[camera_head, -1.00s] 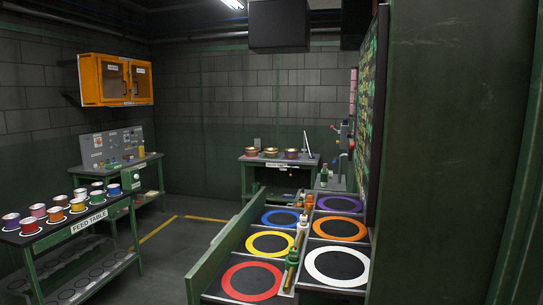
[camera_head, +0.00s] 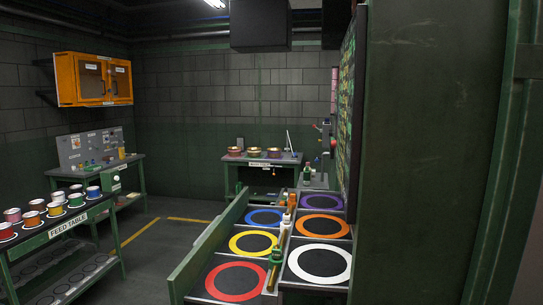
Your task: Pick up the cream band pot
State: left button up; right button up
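Several pots with coloured bands stand on the feed table (camera_head: 112,204) at the left, including a red one (camera_head: 5,232), an orange one (camera_head: 32,219), a green one (camera_head: 75,201) and a blue one (camera_head: 93,192). Two paler pots stand in its back row, one to the left (camera_head: 57,197) and one to the right (camera_head: 76,188). They are too small to tell whether either has a cream band. Neither of my grippers is in view.
Divided bins with a red ring (camera_head: 214,287), a white ring (camera_head: 345,272) and other coloured rings fill the lower middle. A back table (camera_head: 240,163) holds three pots. An orange cabinet (camera_head: 66,82) hangs at left. Open floor (camera_head: 150,255) lies between feed table and bins.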

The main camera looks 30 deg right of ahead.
aim_at(252, 152)
jog(key=i+l+u, duration=0.1)
jog(key=i+u, duration=0.35)
jog(key=i, duration=1.4)
jog(key=i+j, duration=0.1)
jog(key=i, duration=1.05)
jog(key=i+l+z, duration=0.1)
jog(key=i+z, duration=1.1)
jog(key=i+l+z, duration=0.1)
jog(key=i+z, duration=0.25)
jog(key=i, duration=0.5)
jog(key=i+j+z, duration=0.1)
jog(key=i+z, duration=0.25)
jog(key=i, duration=0.55)
jog(key=i+l, duration=0.1)
jog(key=i, duration=0.5)
jog(key=i+u, duration=0.15)
jog(key=i, duration=0.45)
jog(key=i+l, duration=0.2)
jog(key=i, duration=0.4)
jog(key=i+l+u, duration=0.1)
jog(key=i, duration=0.5)
